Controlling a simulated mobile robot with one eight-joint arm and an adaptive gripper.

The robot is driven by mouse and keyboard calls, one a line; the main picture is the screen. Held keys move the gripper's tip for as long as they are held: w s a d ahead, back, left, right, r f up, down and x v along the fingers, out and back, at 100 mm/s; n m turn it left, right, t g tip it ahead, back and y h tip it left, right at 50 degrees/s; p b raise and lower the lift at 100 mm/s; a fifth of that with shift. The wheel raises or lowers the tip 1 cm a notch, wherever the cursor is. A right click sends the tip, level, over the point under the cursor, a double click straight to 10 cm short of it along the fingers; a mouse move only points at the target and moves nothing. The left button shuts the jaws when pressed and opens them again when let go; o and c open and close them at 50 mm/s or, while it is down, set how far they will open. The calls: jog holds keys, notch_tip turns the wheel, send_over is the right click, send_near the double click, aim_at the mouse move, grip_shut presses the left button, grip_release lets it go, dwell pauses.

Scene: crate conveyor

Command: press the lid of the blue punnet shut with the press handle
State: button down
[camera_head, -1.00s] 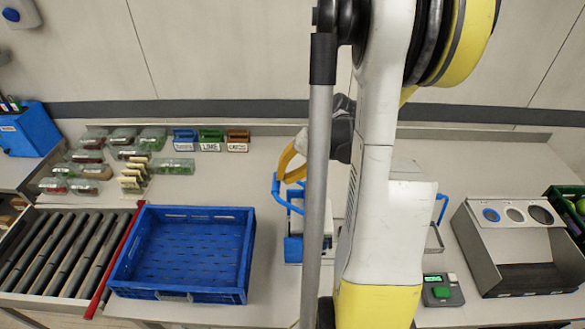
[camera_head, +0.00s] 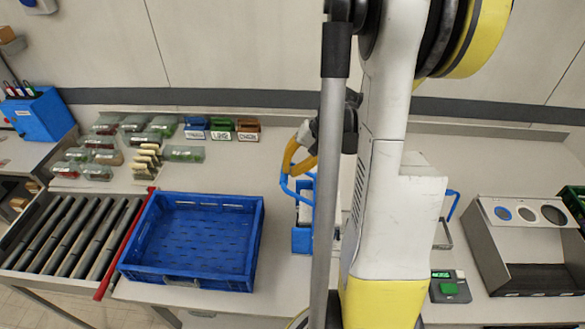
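A press with a blue frame (camera_head: 301,240) stands on the bench right of the blue crate, partly hidden behind my arm and a grey pole. Its blue press handle (camera_head: 284,186) is a raised loop on its left side. My gripper (camera_head: 295,172), with curved yellow fingers, points down at the top of this handle, close to it or touching it; I cannot tell which. Part of the gripper is behind the pole, so whether it grips the handle does not show. I cannot make out the blue punnet or its lid; the inside of the press is mostly hidden.
An empty blue crate (camera_head: 253,245) sits beside the roller conveyor (camera_head: 70,235). Clear punnets (camera_head: 96,172) and small label holders (camera_head: 221,129) stand at the back left.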

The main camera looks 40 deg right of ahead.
jog(key=shift+w+a+f+g+h, duration=0.25)
jog(key=shift+w+f+g+h, duration=0.05)
jog(key=shift+f, duration=0.1)
notch_tip(320, 180, down, 8)
jog(key=w+a+g+h+b, duration=0.2)
jog(key=b, duration=0.6)
jog(key=shift+w+g, duration=0.2)
jog(key=shift+g, duration=0.2)
jog(key=shift+a+f, duration=0.1)
jog(key=shift+f, duration=0.1)
jog(key=shift+r, duration=0.1)
notch_tip(320, 180, up, 14)
jog(key=w+a+p, duration=0.1)
jog(key=p, duration=0.3)
jog(key=shift+w, duration=0.35)
jog(key=shift+a, duration=0.15)
dwell(0.4)
